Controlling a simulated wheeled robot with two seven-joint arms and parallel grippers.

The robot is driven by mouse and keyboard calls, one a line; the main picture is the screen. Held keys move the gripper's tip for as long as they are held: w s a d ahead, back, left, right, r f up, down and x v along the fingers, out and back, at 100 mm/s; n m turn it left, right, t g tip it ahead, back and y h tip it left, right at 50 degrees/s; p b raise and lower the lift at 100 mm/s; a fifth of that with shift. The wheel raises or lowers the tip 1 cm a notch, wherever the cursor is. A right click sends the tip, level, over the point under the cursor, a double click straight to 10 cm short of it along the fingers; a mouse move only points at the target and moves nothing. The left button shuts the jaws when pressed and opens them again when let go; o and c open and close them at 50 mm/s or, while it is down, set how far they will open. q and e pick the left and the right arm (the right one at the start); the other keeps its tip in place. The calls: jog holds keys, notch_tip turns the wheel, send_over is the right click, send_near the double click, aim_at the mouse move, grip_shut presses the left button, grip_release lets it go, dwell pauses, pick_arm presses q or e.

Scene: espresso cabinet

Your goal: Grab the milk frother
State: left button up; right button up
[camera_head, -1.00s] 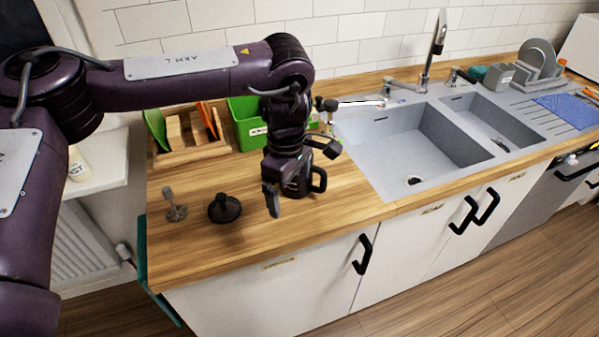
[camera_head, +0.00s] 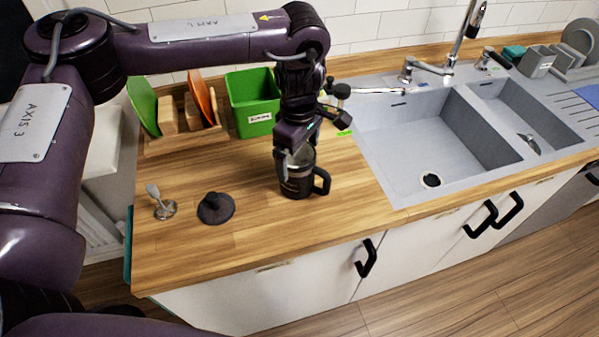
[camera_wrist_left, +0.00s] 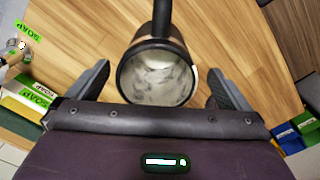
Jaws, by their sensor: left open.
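The milk frother, a black jug (camera_head: 297,188) with a handle at its right, stands upright on the wooden counter. My left gripper (camera_head: 297,160) is open, pointing down at the jug's top, and its arm comes in from the left. In the left wrist view the frother (camera_wrist_left: 158,78) shows its pale, mottled inside and its dark handle pointing up the picture. It lies between the two spread fingers of the left gripper (camera_wrist_left: 162,85), with a gap on each side. Contact cannot be told. My right gripper is not in view.
Left of the jug are a black cone-shaped tool (camera_head: 216,209) and a small metal tamper (camera_head: 165,209). Behind stand a green bin (camera_head: 253,100) and a wooden rack (camera_head: 185,140). The sink (camera_head: 440,135) is at the right. The counter's front is clear.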

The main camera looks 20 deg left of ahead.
aim_at(300, 164)
pick_arm(q)
jog(key=f, duration=0.1)
jog(key=f+p, duration=0.1)
jog(key=f, duration=0.2)
jog(key=shift+w+f+p, duration=0.15)
jog(key=shift+w+p, duration=0.1)
jog(key=shift+p, duration=0.05)
jog(key=c, duration=1.3)
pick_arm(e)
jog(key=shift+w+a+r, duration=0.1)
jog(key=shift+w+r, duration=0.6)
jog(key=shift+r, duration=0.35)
